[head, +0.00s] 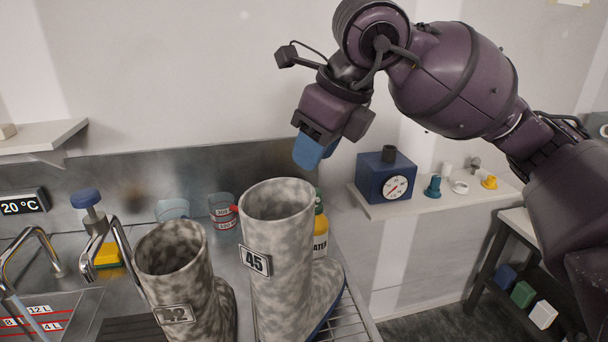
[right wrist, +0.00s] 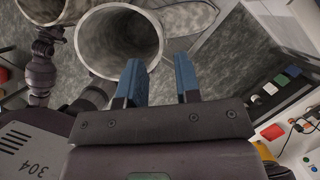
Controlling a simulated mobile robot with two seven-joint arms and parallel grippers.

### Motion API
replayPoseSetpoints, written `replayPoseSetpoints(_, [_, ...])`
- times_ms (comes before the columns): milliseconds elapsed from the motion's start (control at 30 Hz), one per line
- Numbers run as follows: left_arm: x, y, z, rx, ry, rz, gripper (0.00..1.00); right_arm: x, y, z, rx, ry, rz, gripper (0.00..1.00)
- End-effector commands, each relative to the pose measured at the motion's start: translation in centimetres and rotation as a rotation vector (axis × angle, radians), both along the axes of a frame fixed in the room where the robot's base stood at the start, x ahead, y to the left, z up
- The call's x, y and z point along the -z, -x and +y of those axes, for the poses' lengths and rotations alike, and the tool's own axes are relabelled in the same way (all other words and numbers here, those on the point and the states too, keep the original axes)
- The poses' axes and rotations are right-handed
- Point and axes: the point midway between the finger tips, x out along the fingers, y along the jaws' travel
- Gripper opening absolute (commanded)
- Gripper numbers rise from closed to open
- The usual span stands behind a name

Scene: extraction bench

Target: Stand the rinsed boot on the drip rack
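A tall mottled grey boot labelled 45 (head: 280,240) stands upright at the right of the steel bench in the head view. Its blue-soled toe points right, over the wire drip rack (head: 352,326); its heel's footing is hidden. A shorter mottled boot (head: 175,265), its label apparently 42, stands to its left. My right gripper (head: 312,150) is above and a little right of the tall boot's opening, apart from it. In the right wrist view its blue fingers (right wrist: 160,82) are spread and empty, beside an open boot top (right wrist: 120,42). My left gripper does not show.
Taps and a blue-topped pump (head: 86,198) stand at the left. A shelf at the right holds a blue dial box (head: 386,176) and small coloured parts.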

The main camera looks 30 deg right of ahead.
Motion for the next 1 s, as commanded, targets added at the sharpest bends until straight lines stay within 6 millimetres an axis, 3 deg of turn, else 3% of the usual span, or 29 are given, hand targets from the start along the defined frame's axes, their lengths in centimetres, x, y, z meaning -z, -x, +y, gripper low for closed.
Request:
replayPoseSetpoints(133, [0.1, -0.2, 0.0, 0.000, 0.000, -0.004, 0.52, -2.4, 0.8, -0.5, 0.001, 0.000, -0.004, 0.31])
replayPoseSetpoints(333, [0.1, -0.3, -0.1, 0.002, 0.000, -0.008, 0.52, -4.3, 1.5, -0.9, 0.000, 0.000, -0.001, 0.31])
replayPoseSetpoints(1000, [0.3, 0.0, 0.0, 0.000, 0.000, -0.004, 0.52, -4.7, 1.7, -1.0, 0.000, 0.000, 0.000, 0.31])
